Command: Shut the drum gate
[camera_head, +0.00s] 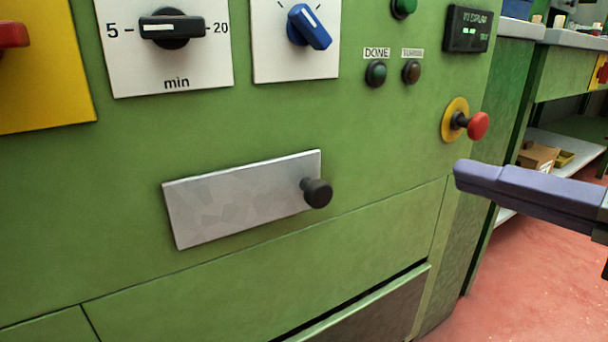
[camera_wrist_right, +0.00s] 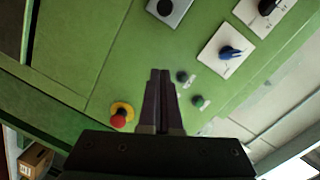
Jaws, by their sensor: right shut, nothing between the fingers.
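The drum gate appears as a flat grey metal plate (camera_head: 235,205) on the green machine front, with a black knob (camera_head: 316,192) at its right end. No opening shows around the plate, and I cannot tell whether it is fully shut. Part of the plate (camera_wrist_right: 181,12) and its knob (camera_wrist_right: 165,7) show at the top of the right wrist view. My right gripper (camera_head: 459,173) is shut and empty, to the right of the knob and apart from it. Its closed fingers (camera_wrist_right: 160,74) also show in the right wrist view. My left gripper is not in view.
A red button on a yellow ring (camera_head: 455,120) sticks out just above my right gripper. A black dial (camera_head: 172,28), a blue dial (camera_head: 309,27) and small lamps (camera_head: 376,73) sit higher on the panel. A shelf with a cardboard box (camera_head: 537,156) stands at right.

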